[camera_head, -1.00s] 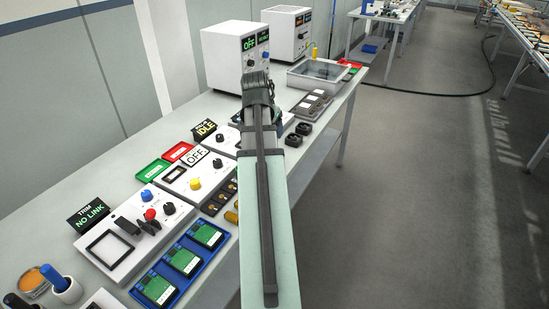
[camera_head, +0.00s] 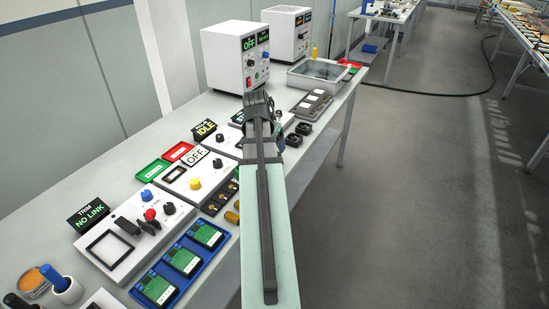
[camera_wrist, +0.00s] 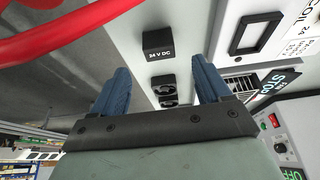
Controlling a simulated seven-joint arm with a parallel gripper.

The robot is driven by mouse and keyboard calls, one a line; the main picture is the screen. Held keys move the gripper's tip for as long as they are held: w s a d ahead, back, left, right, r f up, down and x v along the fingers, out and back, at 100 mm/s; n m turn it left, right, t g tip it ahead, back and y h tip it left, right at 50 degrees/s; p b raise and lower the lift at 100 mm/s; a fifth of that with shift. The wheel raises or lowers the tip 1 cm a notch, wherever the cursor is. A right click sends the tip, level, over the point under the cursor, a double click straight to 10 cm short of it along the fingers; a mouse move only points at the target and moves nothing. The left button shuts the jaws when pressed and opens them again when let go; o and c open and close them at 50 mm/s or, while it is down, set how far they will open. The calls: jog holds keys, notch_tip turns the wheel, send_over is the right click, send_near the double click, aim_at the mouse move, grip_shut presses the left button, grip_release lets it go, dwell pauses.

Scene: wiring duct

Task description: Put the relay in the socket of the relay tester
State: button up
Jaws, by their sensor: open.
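A black block marked "24 V DC" (camera_wrist: 158,42), which looks like the relay, lies on the light bench top in the wrist view. It is seen beyond and between the fingertips of my gripper (camera_wrist: 161,72), apart from both blue fingers. The gripper is open and empty. A light panel with a "COIL 24" label, apparently the relay tester (camera_wrist: 232,55), is at the upper right, with a dark framed socket (camera_wrist: 252,32). In the head view my arm hides the gripper's fingers and the marked block; I cannot make out the tester clearly there.
Two black pieces with round openings (camera_head: 304,128) (camera_head: 294,139) sit near the bench edge. A dark tray (camera_head: 312,106) and a white power unit (camera_head: 235,58) stand beyond. A blue tray (camera_head: 182,261) holds green boards. A red curved thing (camera_wrist: 70,35) crosses the wrist view's upper left.

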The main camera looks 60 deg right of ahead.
jog(key=shift+a+x, duration=0.15)
jog(key=shift+x, duration=1.25)
jog(key=shift+a+x, duration=0.15)
jog(key=shift+x, duration=1.25)
jog(key=c, duration=1.1)
jog(key=shift+c, duration=0.2)
